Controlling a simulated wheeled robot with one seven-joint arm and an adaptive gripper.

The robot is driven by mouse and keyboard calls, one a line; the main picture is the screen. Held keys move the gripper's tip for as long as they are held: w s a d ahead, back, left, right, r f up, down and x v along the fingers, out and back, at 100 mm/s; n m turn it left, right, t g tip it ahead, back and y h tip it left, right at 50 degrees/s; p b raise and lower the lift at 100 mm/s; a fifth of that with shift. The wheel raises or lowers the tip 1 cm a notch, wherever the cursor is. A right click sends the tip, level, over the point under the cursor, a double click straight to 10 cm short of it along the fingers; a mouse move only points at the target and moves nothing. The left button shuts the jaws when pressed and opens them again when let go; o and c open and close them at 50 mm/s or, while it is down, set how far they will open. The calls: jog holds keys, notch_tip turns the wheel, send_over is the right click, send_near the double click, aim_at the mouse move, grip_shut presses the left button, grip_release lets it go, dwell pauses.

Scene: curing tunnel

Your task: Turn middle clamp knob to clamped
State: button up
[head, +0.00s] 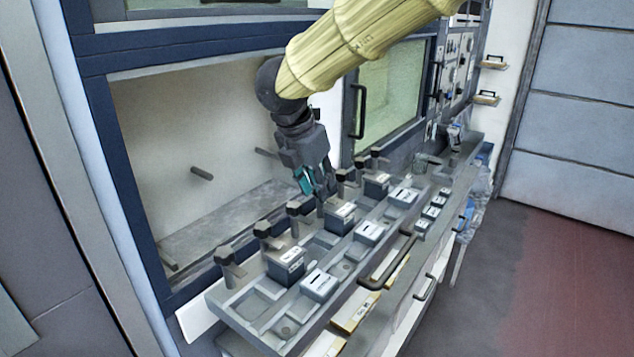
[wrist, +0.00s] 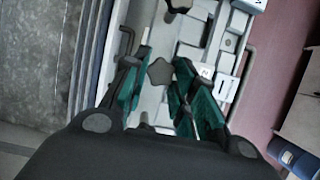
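A row of dark clamp knobs on short posts runs along the back of the grey bench, with one knob (head: 293,207) left of my gripper (head: 318,192). In the head view my gripper points down over the middle of this row and hides part of it. In the wrist view a dark star-shaped knob (wrist: 160,71) shows between the green-padded fingers of my gripper (wrist: 156,82). The fingers are apart, with gaps visible beside the knob. I cannot tell how far down they reach around it. Another dark knob (wrist: 178,5) lies farther ahead.
The bench (head: 262,325) carries several grey blocks, one block (head: 285,264) near the front left. A dark-framed open chamber (head: 150,140) stands behind the row, with pegs inside. A bar handle (head: 388,262) runs along the bench front. Floor at right (head: 560,270) is clear.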

jog(key=o, duration=0.5)
jog(key=shift+c, duration=0.2)
jog(key=v, duration=1.2)
